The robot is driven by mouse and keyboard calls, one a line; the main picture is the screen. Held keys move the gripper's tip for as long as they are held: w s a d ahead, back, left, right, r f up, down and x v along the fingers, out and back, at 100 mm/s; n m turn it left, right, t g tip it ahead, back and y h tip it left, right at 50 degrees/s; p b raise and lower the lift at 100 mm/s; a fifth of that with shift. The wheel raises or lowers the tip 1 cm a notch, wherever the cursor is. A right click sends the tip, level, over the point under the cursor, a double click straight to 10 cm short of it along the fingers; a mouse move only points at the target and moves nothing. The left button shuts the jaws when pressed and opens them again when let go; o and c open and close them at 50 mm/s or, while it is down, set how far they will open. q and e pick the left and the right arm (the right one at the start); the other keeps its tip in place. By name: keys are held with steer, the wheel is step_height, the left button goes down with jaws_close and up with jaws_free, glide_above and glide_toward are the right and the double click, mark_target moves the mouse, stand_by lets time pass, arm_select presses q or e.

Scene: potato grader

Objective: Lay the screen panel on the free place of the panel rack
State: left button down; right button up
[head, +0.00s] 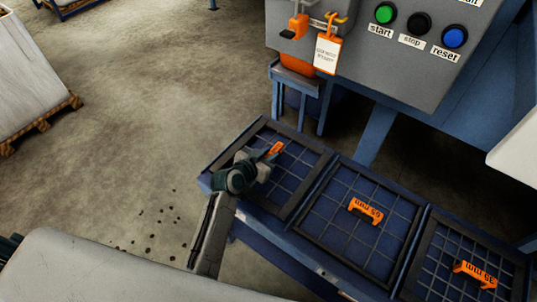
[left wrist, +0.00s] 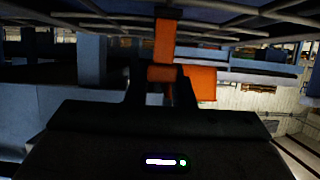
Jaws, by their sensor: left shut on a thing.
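A screen panel (head: 298,160), a dark frame with a wire grid, is at the left place of the blue panel rack (head: 318,268). My left gripper (head: 268,158) is shut on its orange handle (head: 276,148). In the left wrist view the orange handle (left wrist: 164,45) stands between the fingers, with the panel's grid (left wrist: 230,14) along the top edge. The panel lines up closely with the rack; I cannot tell whether it rests on it or hangs slightly above. My right gripper is not in view.
The rack also holds a middle panel (head: 335,225) and a right panel (head: 450,252), both with labelled orange handles. Behind stands a grey control box (head: 370,68) with green, black and blue buttons and an orange lock with a tag (head: 327,54). Open floor lies left.

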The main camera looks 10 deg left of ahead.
arm_select(q)
steer(key=shift+f+b, duration=0.35)
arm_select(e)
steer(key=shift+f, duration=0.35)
arm_select(q)
steer(key=c, duration=1.2)
jaws_free()
steer(key=shift+o, duration=0.2)
steer(key=shift+s+f, duration=0.1)
steer(key=shift+f, duration=0.1)
steer(key=shift+s+a+r, duration=0.1)
steer(key=shift+s+r, duration=0.05)
steer(key=shift+s, duration=0.1)
steer(key=v, duration=1)
steer(key=shift+s+r, duration=0.1)
steer(key=shift+r, duration=0.05)
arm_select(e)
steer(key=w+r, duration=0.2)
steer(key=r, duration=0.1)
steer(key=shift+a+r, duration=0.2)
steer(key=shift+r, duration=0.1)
